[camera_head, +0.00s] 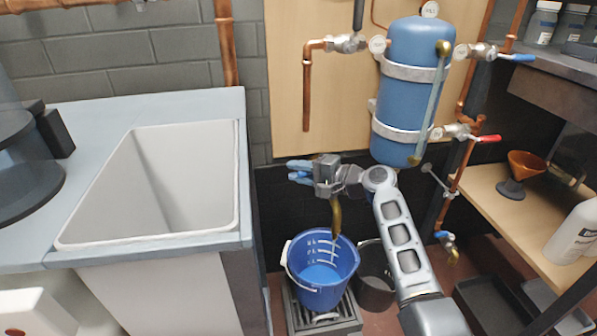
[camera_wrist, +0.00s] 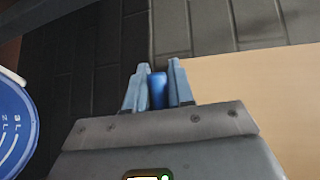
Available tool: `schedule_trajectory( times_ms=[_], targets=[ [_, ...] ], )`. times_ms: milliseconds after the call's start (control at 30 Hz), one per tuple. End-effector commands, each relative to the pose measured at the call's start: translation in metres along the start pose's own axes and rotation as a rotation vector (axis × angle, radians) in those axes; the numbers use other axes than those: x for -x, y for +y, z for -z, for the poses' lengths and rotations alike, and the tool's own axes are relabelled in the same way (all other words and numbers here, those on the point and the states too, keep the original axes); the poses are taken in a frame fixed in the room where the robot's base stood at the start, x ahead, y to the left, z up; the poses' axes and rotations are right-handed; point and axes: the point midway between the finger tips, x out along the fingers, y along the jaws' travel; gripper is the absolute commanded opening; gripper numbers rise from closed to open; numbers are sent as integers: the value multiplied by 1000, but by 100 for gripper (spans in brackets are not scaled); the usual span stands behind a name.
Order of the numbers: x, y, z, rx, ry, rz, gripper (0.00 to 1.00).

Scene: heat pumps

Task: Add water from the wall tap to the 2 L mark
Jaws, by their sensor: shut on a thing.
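A blue bucket (camera_head: 351,266) with white level marks inside stands upright on a floor grate. Its rim and marks, including 2 L, show at the left of the wrist view (camera_wrist: 12,105). A paler blue area lies at its bottom; I cannot tell whether this is water. A brass tap spout (camera_head: 336,217) hangs just above the bucket; its upper part is hidden behind my gripper. No stream is visible. My gripper (camera_head: 300,172) is shut on a small blue piece (camera_wrist: 157,92), seemingly the tap's handle, above and left of the spout.
A white sink (camera_head: 185,180) in a counter is at left. A dark bucket (camera_head: 372,290) stands beside the blue one. A blue tank (camera_head: 415,100) with valves hangs above my arm. A shelf (camera_head: 500,205) with a funnel (camera_head: 522,165) and bottle is at right. Another brass tap (camera_head: 450,250) is low at right.

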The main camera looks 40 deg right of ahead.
Motion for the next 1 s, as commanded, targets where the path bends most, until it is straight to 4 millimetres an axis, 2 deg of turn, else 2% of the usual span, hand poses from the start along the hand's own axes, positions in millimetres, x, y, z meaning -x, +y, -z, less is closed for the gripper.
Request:
schedule_trajectory(
  times_ms=[33,67,267,567,1000],
  targets=[
    [0,2,0,-1,1,-3,0],
    [0,2,0,-2,1,-3,24],
    [0,1,0,-1,2,-2,43],
    [3,0,0,-2,3,-1,43],
    [66,0,0,-2,3,-2,43]
  ],
)
